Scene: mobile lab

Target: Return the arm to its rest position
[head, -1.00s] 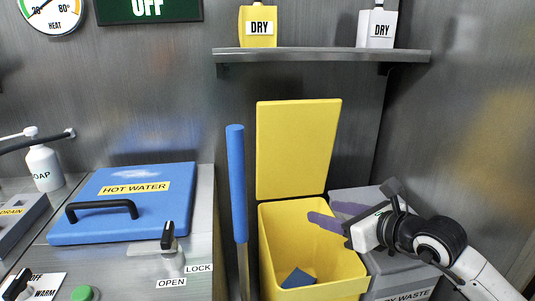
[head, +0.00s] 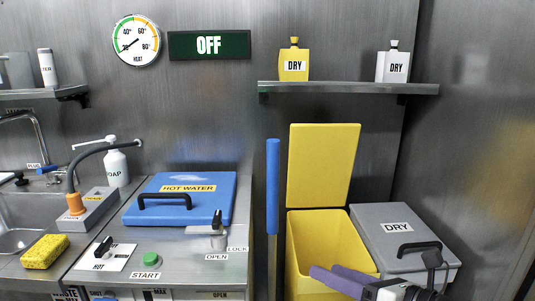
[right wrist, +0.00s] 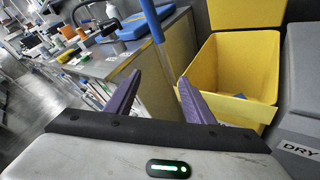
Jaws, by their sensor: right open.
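My right gripper (head: 342,280) is low in the head view, in front of the open yellow bin (head: 312,238). Its two purple fingers are apart, and nothing shows between them. In the right wrist view the right gripper (right wrist: 157,95) is open and empty, with the yellow bin (right wrist: 225,62) beyond it to the right. The right arm comes in from the bottom right of the head view. My left gripper is not in view.
A grey bin with a black handle (head: 400,228) stands right of the yellow bin. A blue pole (head: 273,185) stands to its left. The counter with the blue hot water lid (head: 185,185) is further left. A shelf (head: 350,88) runs above.

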